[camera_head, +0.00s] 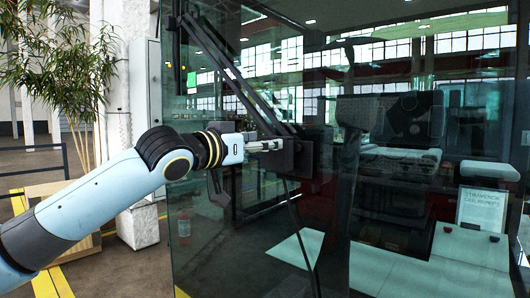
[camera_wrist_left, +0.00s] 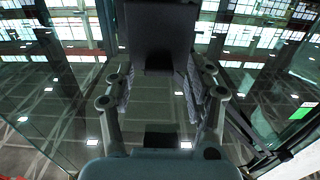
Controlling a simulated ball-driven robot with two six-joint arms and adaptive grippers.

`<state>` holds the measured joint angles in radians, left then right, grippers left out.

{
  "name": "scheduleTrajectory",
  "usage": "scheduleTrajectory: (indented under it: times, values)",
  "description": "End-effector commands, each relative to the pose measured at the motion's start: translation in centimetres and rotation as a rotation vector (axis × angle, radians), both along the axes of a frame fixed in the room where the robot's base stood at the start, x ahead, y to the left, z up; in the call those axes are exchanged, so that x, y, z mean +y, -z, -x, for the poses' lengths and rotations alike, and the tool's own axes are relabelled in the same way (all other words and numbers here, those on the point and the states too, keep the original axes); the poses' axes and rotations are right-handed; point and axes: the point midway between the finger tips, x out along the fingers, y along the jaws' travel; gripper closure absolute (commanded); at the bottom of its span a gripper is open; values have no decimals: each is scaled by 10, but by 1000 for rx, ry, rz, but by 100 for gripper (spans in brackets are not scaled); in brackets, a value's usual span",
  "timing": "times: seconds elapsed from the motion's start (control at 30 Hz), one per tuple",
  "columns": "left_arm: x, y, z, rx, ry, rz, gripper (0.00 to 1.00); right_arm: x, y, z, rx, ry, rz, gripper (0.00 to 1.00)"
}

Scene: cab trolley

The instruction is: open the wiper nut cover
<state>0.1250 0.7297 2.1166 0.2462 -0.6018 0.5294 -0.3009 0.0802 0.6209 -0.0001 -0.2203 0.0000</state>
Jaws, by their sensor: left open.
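The wiper nut cover appears as a dark block (camera_head: 303,158) on the wiper mount at the cab's glass front. It also fills the upper middle of the left wrist view (camera_wrist_left: 158,35). My left gripper (camera_head: 274,146) reaches in from the left, with its fingertips at the near side of this block. In the left wrist view, the two fingers (camera_wrist_left: 160,88) stand apart with nothing visible held between them. I cannot tell whether they touch the block. The cover's hinge and lid edge are not clear. My right gripper is not in view.
A long black wiper arm (camera_head: 232,75) runs from the upper left down towards the block. The glass pane (camera_head: 225,250) lies close behind the gripper. Inside the cab are a seat and console (camera_head: 400,170). A plant (camera_head: 68,75) stands at the far left.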

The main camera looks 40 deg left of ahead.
Motion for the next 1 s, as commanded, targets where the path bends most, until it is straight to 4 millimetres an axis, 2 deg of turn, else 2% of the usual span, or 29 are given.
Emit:
scheduleTrajectory:
  times: [0.17, 0.47, 0.87, 1.0]
  values:
    - [-2, 0, -12, -2, 2, 0, 46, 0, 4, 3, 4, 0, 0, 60]
    - [-2, 0, -14, 0, 4, -2, 46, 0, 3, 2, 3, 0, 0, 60]
    - [-2, 0, -14, 0, 3, -3, 98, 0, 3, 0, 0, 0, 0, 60]
    - [-2, 0, -14, 0, 3, -2, 100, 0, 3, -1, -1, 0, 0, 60]
